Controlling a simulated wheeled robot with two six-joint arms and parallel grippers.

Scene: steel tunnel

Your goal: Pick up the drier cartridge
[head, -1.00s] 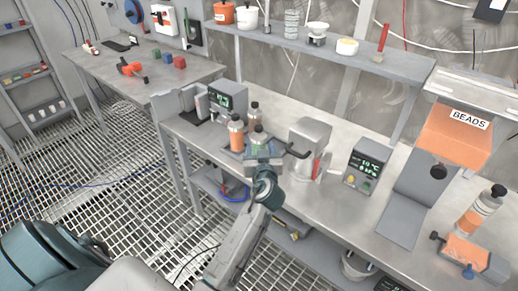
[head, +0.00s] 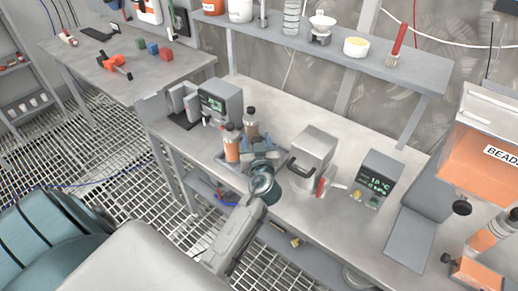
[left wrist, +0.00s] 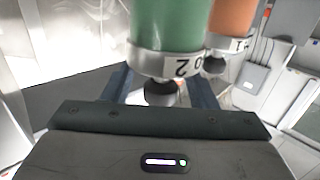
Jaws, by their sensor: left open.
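A drier cartridge with green filling (left wrist: 172,25) and a metal collar marked 2 is close up in the left wrist view. Its black knob sits between the two fingers of my left gripper (left wrist: 160,88). An orange cartridge (left wrist: 233,18) stands beside it, apart from the fingers. In the head view my left gripper (head: 260,150) is open over the bench by the cartridges and hides the green one. The orange cartridge (head: 231,143) and a brownish one (head: 251,123) stand upright there. Whether the fingers touch the green cartridge I cannot tell. My right gripper is not in view.
A grey box with a display (head: 220,103) stands behind left of the cartridges. A metal canister with a dark handle (head: 312,150) is close on the right. Beyond it is a second display box (head: 374,178). A shelf (head: 330,50) runs above the bench.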

